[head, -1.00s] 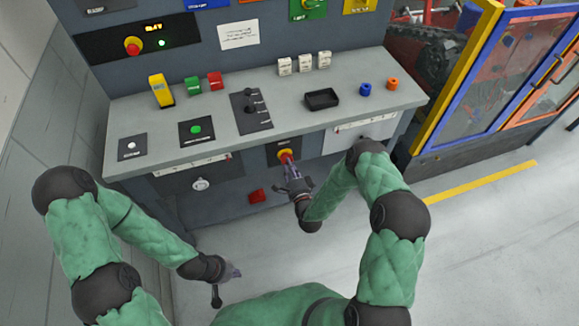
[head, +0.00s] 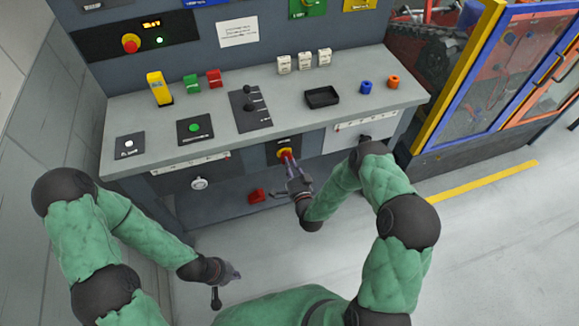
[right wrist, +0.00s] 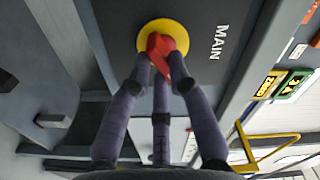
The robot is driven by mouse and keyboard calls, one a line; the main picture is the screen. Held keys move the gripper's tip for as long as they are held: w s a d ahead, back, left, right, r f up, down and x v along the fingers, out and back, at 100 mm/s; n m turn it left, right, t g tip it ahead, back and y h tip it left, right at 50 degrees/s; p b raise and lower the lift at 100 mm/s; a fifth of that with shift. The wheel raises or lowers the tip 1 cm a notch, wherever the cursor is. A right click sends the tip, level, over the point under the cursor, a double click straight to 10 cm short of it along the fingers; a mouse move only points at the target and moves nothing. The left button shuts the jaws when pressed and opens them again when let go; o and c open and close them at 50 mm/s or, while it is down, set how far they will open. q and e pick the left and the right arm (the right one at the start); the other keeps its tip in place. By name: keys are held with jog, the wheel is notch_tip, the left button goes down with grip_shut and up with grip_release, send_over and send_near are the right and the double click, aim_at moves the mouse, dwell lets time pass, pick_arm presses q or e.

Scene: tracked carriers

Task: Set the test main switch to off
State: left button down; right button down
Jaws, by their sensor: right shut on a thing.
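The main switch is a red handle (right wrist: 168,46) on a round yellow plate (right wrist: 150,28), set in a dark panel marked MAIN in the right wrist view. In the head view the yellow plate (head: 284,152) shows on the front of the desk, below its top edge. My right gripper (right wrist: 162,62) is shut on the red handle, with fingers on both sides of it. In the head view my right gripper (head: 290,168) reaches the switch from the front. My left gripper (head: 236,274) hangs low over the floor, away from the desk; its jaw state is too small to tell.
The grey desk top (head: 290,118) carries a black tray (head: 322,97), a yellow block (head: 160,88) and several small coloured pieces. A red pedal (head: 257,196) lies below the switch. A yellow and blue fenced cell (head: 465,75) stands right. The floor at right is clear.

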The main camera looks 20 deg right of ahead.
jog(key=n+b, duration=0.1)
jog(key=n, duration=0.4)
jog(key=n+b, duration=0.2)
jog(key=n, duration=0.4)
jog(key=shift+d+r+n, duration=0.15)
jog(key=shift+r+n, duration=0.05)
jog(key=shift+n, duration=0.1)
dwell(0.4)
jog(key=c, duration=1.1)
grip_release()
jog(key=shift+c, duration=0.2)
jog(key=s, duration=1.2)
jog(key=shift+d, duration=0.15)
jog(key=shift+w, duration=0.1)
